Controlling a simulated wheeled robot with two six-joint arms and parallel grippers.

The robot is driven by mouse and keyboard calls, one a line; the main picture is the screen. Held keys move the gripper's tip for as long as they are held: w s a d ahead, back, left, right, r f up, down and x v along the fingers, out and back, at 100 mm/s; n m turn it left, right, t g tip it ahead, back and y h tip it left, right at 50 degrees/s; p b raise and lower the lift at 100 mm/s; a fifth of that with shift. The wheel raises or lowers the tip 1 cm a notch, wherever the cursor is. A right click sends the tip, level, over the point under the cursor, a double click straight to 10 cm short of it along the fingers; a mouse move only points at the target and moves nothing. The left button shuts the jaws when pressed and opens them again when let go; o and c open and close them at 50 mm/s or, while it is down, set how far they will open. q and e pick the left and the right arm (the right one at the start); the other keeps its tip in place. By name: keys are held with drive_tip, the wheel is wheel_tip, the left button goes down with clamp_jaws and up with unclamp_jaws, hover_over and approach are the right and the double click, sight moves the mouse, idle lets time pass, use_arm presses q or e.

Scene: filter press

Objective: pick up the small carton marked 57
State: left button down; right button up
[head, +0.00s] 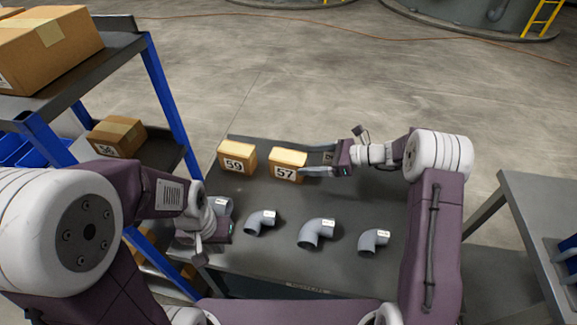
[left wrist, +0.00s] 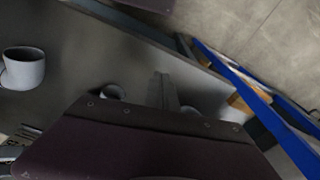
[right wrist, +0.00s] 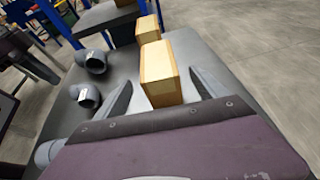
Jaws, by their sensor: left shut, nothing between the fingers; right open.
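The small carton marked 57 (head: 287,168) stands on the grey table near its far edge, its label facing me. My right gripper (head: 314,162) is open just to its right. In the right wrist view the carton (right wrist: 160,75) stands between and slightly beyond the spread fingers of my right gripper (right wrist: 158,88); I cannot tell whether they touch it. My left gripper (head: 226,229) is shut and empty low over the table's left side; its closed fingers also show in the left wrist view (left wrist: 164,88).
A similar carton marked 59 (head: 238,157) stands close left of 57. Several grey pipe elbows (head: 317,232) lie across the front of the table (head: 280,262). A blue-framed shelf (head: 166,90) with cartons rises at left. Another table (head: 535,215) stands at right.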

sight(288, 160)
drive_tip(key=x, duration=0.2)
drive_tip(key=shift+a, duration=0.4)
drive_tip(key=x, duration=0.5)
drive_tip(key=shift+w+a+f, duration=0.1)
drive_tip(key=shift+a+f, duration=0.05)
clamp_jaws()
